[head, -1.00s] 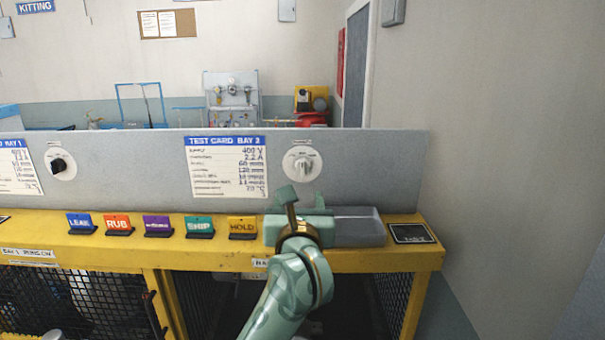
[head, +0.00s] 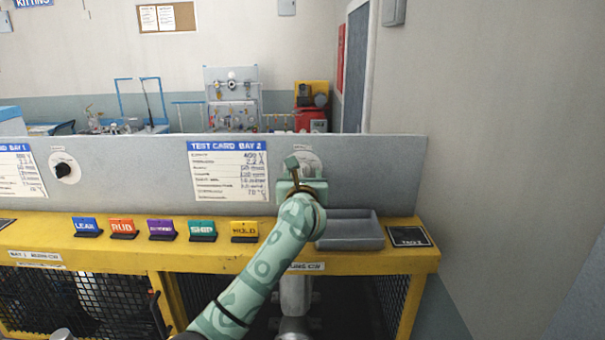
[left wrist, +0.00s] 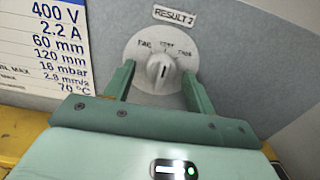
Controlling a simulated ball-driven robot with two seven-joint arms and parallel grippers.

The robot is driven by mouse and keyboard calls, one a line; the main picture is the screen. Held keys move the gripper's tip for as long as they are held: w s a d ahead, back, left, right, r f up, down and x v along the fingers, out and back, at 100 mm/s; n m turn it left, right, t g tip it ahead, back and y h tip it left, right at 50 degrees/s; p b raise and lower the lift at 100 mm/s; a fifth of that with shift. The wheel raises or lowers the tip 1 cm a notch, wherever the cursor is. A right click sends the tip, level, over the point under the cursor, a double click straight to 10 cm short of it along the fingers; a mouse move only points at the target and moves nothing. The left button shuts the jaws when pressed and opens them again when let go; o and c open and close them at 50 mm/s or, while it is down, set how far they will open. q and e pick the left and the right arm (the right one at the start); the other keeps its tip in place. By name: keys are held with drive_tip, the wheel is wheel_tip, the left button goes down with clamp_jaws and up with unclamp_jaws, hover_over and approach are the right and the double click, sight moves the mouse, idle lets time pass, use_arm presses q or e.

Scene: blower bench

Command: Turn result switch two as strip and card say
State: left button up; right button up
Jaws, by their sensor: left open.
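Result switch two (left wrist: 162,70) shows in the left wrist view as a pale round dial with a white knob, under a label reading RESULT 2. The knob's dark mark points about straight up, toward the middle of three small words. My left gripper (left wrist: 155,88) is open, with one finger on each side of the knob; contact is unclear. In the head view my left gripper (head: 303,180) hides much of the switch (head: 308,158). The test card for bay 2 (head: 228,172) is on the panel left of it; its lower values also show in the wrist view (left wrist: 45,50).
A grey tray (head: 350,243) and a black plate (head: 410,237) lie on the yellow bench (head: 265,262) at the right. Several coloured signs, including HOLD (head: 244,230), stand on the left. Another switch with a black knob (head: 65,168) is on the panel's left.

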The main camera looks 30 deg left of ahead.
use_arm(q)
drive_tip(key=shift+w, duration=0.1)
drive_tip(key=c, duration=1)
drive_tip(key=shift+o, duration=0.2)
drive_tip(key=m+p, duration=0.2)
drive_tip(key=shift+r+m+p, duration=0.15)
drive_tip(key=shift+m+p, duration=0.15)
drive_tip(key=shift+p, duration=0.05)
drive_tip(key=shift+m+p, duration=0.5)
drive_tip(key=shift+m, duration=2.7)
